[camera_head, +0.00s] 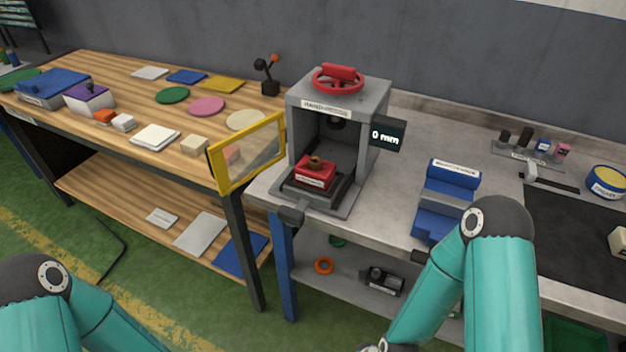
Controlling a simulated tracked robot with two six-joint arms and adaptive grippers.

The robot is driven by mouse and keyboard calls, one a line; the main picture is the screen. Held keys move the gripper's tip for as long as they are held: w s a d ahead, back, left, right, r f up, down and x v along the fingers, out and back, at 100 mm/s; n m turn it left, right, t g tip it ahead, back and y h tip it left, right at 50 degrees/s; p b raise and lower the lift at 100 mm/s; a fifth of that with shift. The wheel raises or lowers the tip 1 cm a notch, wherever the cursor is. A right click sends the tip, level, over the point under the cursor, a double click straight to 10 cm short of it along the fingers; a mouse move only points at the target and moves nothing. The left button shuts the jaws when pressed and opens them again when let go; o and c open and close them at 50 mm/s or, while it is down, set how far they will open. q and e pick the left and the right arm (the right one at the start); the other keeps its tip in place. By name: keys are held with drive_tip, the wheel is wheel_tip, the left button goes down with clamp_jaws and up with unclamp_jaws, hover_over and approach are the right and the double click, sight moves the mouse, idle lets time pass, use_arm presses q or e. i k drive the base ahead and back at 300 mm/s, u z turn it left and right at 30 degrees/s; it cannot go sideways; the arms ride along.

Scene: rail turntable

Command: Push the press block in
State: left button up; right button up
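The hand press (352,110) is a grey frame on the grey bench, with a red handwheel (338,80) on top. The press block (315,172) is red with a white label and a small brass-coloured piece (316,161) on top. It sits on a dark slide at the front of the press opening, below the dark ram (337,123). The yellow-framed guard door (247,152) stands swung open to the left. A small display (387,135) reads 0 mm. My teal arms show at the bottom left and bottom right.
A blue block (447,200) stands on the bench right of the press. A black mat (580,220), a yellow-blue tin (607,182) and a small tool rack (527,150) lie farther right. The wooden table (100,135) at left holds several coloured pieces.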

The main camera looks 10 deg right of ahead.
sight(307, 196)
drive_tip(key=z, duration=0.55)
drive_tip(key=k, duration=0.9)
drive_tip(key=u, duration=0.55)
drive_tip(key=i, duration=1.3)
drive_tip(key=z, duration=0.05)
